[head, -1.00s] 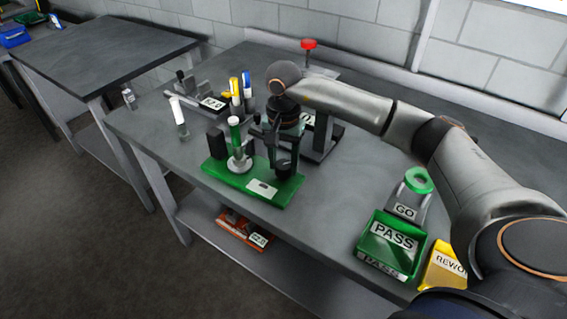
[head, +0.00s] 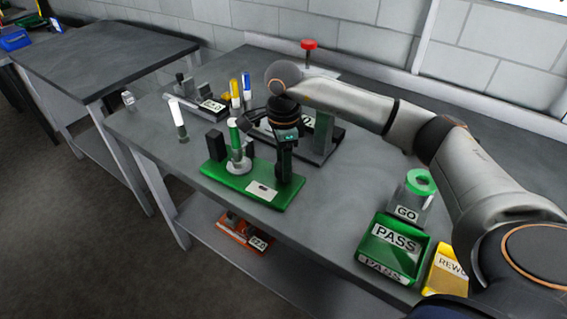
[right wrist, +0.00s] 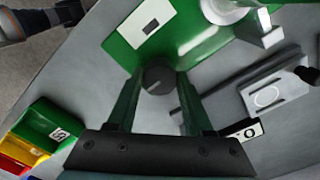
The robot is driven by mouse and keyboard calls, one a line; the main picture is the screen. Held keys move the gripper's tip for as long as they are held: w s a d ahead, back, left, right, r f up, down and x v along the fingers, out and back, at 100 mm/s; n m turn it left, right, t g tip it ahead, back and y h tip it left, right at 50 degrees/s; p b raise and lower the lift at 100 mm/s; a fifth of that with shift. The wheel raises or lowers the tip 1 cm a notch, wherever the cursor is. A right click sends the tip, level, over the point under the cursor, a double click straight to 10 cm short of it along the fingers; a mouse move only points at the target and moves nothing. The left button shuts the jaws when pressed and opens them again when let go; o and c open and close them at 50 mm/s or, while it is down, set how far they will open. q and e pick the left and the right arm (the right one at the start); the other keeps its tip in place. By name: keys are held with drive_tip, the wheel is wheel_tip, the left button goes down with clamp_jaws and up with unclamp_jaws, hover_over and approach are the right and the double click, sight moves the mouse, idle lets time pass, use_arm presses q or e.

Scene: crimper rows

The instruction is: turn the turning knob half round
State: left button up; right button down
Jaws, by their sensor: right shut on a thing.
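The turning knob (right wrist: 158,78) is a dark round knob with a pale line on its top, seen in the right wrist view. It stands at the green base plate (head: 222,180), which also shows in the right wrist view (right wrist: 187,15). My right gripper (head: 284,172) points down over the right end of the plate. Its two fingers (right wrist: 157,82) are shut on the knob, one on each side. In the head view the fingers hide the knob. My left gripper is in neither current view.
On the plate stand a white round piece with a green upright (head: 235,135) and a dark block (head: 215,145). Behind are markers (head: 246,88) and a grey stand (head: 322,138). A green PASS bin (head: 392,245) and GO gauge (head: 410,205) stand at right.

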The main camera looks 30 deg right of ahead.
drive_tip(key=m, duration=0.4)
drive_tip(key=shift+m, duration=0.3)
drive_tip(key=m, duration=0.4)
drive_tip(key=shift+m, duration=0.3)
drive_tip(key=m+p, duration=0.1)
drive_tip(key=m, duration=0.3)
drive_tip(key=shift+m, duration=0.3)
drive_tip(key=m, duration=0.4)
drive_tip(key=shift+m+p, duration=0.3)
drive_tip(key=shift+m, duration=0.4)
drive_tip(key=shift+c, duration=1.5)
unclamp_jaws()
wheel_tip(320, 180, up, 13)
drive_tip(key=shift+f+b, duration=0.2)
drive_tip(key=shift+b, duration=0.15)
